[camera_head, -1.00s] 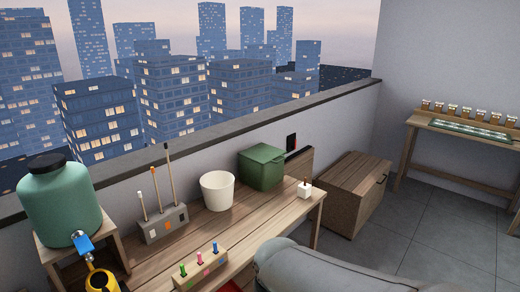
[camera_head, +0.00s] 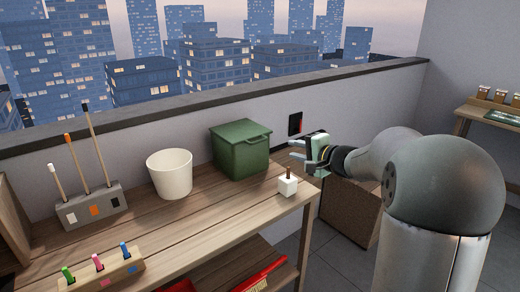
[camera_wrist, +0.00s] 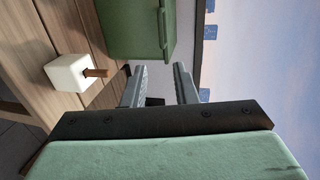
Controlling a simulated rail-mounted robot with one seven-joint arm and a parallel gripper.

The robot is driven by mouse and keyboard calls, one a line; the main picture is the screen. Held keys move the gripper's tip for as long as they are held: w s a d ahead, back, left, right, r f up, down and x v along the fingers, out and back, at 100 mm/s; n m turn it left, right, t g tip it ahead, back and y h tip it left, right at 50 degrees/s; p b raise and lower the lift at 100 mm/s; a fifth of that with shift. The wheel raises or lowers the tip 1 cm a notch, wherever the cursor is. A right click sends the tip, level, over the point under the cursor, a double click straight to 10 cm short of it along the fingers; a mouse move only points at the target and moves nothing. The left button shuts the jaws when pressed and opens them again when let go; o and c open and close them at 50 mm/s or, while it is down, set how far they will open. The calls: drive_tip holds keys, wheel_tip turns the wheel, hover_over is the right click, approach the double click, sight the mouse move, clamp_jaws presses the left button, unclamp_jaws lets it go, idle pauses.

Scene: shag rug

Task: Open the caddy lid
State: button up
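The caddy (camera_head: 240,155) is a green box at the back right of the wooden table, against the low wall. Its lid (camera_head: 240,132) is down, with a handle bar along the right front edge. In the wrist view the caddy (camera_wrist: 135,32) shows at the top, with the handle bar (camera_wrist: 162,25) on its right side. My gripper (camera_head: 293,150) is to the right of the caddy, apart from it. In the wrist view its two fingers (camera_wrist: 162,85) stand apart with nothing between them.
A white block with a brown peg (camera_head: 288,186) stands at the table's right end, near my gripper; it also shows in the wrist view (camera_wrist: 72,73). A white pot (camera_head: 170,175) stands left of the caddy. A holder with sticks (camera_head: 92,205) and a pen block (camera_head: 102,272) are farther left.

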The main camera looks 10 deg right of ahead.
sight(262, 141)
drive_tip(key=p+x, duration=0.2)
drive_tip(key=x, duration=1.5)
drive_tip(key=shift+w+r, duration=0.15)
drive_tip(key=shift+w, duration=0.1)
drive_tip(key=shift+d, duration=0.1)
clamp_jaws()
